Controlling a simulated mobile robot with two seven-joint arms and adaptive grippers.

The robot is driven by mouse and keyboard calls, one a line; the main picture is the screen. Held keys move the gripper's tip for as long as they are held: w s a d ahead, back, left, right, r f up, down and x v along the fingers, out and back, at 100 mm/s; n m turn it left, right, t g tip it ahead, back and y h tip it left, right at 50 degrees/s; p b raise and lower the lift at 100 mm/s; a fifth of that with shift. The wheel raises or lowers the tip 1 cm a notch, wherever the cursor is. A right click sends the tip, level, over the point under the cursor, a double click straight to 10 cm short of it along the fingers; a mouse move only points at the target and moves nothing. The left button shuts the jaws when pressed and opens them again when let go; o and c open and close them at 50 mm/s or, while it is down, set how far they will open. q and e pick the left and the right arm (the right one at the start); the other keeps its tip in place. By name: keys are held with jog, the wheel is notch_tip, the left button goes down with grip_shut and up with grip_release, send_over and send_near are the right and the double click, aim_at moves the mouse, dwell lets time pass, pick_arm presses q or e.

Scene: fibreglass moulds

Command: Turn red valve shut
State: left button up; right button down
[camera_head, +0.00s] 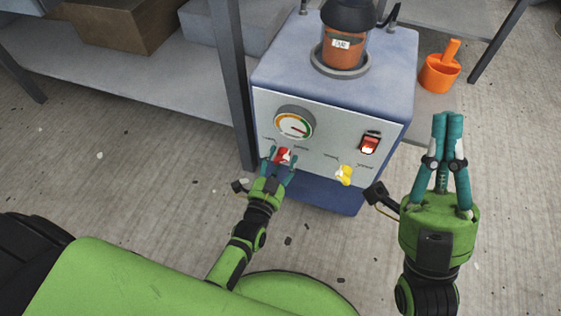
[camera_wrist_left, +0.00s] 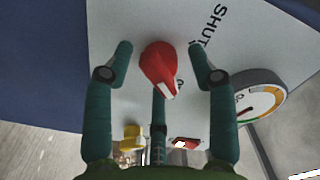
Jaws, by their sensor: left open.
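The red valve (camera_head: 284,155) is a small knob on the pale front panel of the blue-grey machine (camera_head: 330,125), below the gauge. In the left wrist view the red valve (camera_wrist_left: 158,68) is large, with a white mark at its pointed end, and the word SHUT is printed on the panel beside it. My left gripper (camera_head: 279,156) is open, with its fingers on either side of the valve; the wrist view shows gaps between them and it. My right gripper (camera_head: 448,118) is raised at the right with its fingertips together, away from the panel, and nothing shows between them.
A round gauge (camera_head: 294,123) sits above the red valve. A yellow valve (camera_head: 344,174) and a lit red switch (camera_head: 370,143) are to its right. A jar (camera_head: 340,50) stands on the machine. An orange cup (camera_head: 440,70) is behind at right. A shelf post (camera_head: 232,80) stands close at left.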

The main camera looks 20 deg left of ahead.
pick_arm(q)
jog(key=shift+w, duration=0.1)
jog(key=c, duration=1.1)
jog(key=shift+o, duration=0.2)
